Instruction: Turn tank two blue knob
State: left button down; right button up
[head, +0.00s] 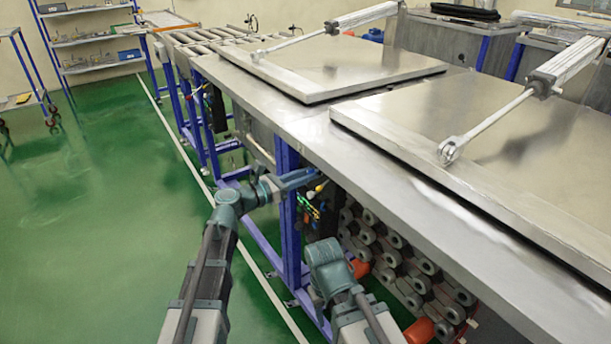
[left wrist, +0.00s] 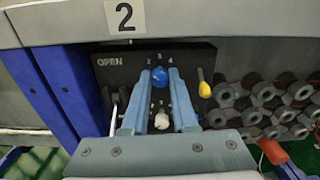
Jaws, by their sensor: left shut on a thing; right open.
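In the left wrist view, the blue knob (left wrist: 160,75) is on a dark control panel (left wrist: 105,62) under a plate marked 2 (left wrist: 124,15). The fingers of my left gripper (left wrist: 160,78) are on either side of the knob, shut on it. A white knob (left wrist: 162,121) shows lower down between the fingers, and a yellow knob (left wrist: 204,89) is to the right. In the head view, my left gripper (head: 300,178) reaches in under the table edge; the blue knob cannot be made out there. My right arm shows lower down, but its fingers are hidden.
A steel table (head: 290,130) with flat lids (head: 345,65) and pneumatic cylinders (head: 365,17) overhangs the panel. A blue frame leg (head: 290,225) stands beside my left arm. Grey rounded parts (head: 405,262) are stacked under the table at right. Green floor (head: 90,200) is clear at left.

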pick_arm(q)
jog(key=shift+s+f, duration=0.1)
dwell(0.5)
jog(key=c, duration=0.7)
grip_release()
jog(key=shift+a, duration=0.1)
jog(key=v, duration=1.3)
jog(key=shift+s+a, duration=0.2)
jog(key=shift+a, duration=0.05)
